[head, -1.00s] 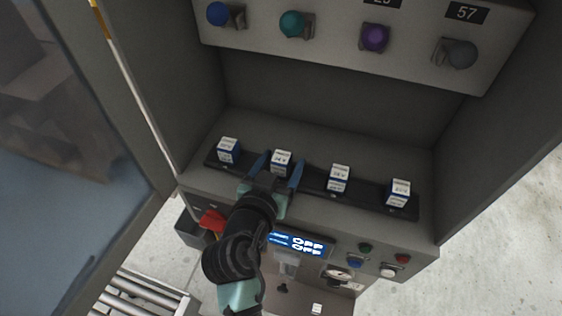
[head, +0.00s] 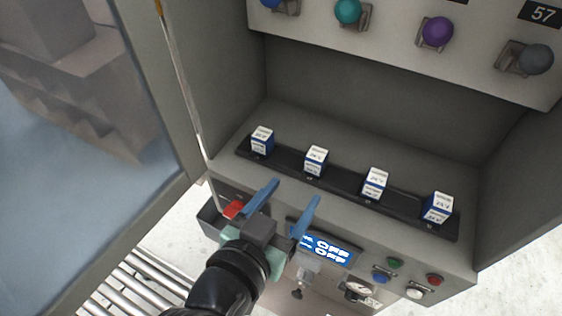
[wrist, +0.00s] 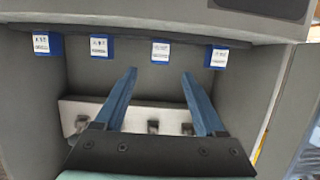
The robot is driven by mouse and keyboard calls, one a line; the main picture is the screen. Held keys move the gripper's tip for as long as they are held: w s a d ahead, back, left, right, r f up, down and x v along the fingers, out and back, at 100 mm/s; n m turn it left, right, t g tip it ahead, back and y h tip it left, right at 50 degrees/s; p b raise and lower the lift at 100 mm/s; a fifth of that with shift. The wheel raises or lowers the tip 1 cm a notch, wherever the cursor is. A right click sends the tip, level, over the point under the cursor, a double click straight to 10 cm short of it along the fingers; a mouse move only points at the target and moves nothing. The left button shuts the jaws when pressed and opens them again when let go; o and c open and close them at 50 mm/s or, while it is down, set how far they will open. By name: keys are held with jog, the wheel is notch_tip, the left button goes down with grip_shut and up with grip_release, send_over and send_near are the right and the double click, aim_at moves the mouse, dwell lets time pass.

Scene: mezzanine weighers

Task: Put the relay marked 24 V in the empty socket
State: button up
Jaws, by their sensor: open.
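Several blue-and-white relays stand upright in a row on a black socket strip (head: 345,192): the leftmost (head: 262,140), the second (head: 316,160), the third (head: 375,183) and the rightmost (head: 438,207). Their printed markings are too small to read. I can make out no empty socket on the strip. My gripper (head: 296,192) is open and empty, in front of the strip near the second relay and apart from it. In the wrist view my gripper (wrist: 160,73) has its blue fingers spread with nothing between them, and the relays show along the top.
Coloured knobs, including a purple one (head: 437,32), line the panel above. A cabinet wall (head: 190,90) stands left. A roller conveyor (head: 125,285) lies lower left.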

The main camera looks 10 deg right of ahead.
jog(key=w+a+r+n+t+y, duration=0.1)
jog(key=w+a+r+t+y, duration=0.15)
jog(key=r, duration=0.65)
jog(key=w+a+r+n+t+y, duration=0.1)
jog(key=w+r+t, duration=0.3)
jog(key=r, duration=0.5)
jog(key=s+r+n+t+y, duration=0.2)
jog(key=s+r+t, duration=0.2)
jog(key=r, duration=0.8)
jog(key=s+a+r+n+t+y, duration=0.1)
jog(key=s+r+t, duration=0.3)
jog(key=r, duration=0.9)
jog(key=shift+n+t+y, duration=0.35)
jog(key=shift+n+y, duration=0.5)
jog(key=shift+n, duration=0.05)
jog(key=shift+a, duration=0.1)
